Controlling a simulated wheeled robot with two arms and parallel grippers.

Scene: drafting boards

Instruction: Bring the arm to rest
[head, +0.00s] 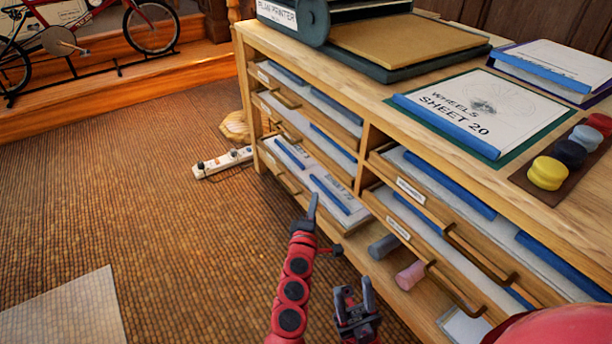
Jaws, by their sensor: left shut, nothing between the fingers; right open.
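My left arm is red with dark joints and rises from the bottom edge of the head view. My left gripper (312,207) is shut and empty, pointing up in front of the wooden drawer cabinet (366,150). Its tip appears just below the lower left drawer; whether it touches anything I cannot tell. My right gripper (354,287) is lower, near the bottom edge. It is open and empty, with its two dark fingers apart, in front of the cabinet's lower part.
Drawers hold sheets with blue strips; the lower left drawer (283,178) appears pulled out. The cabinet top bears a WHEELS SHEET 20 drawing (490,106), a plan printer (290,17) and coloured round pieces (547,173). A power strip (222,161) lies on the floor. Floor at left is mostly clear.

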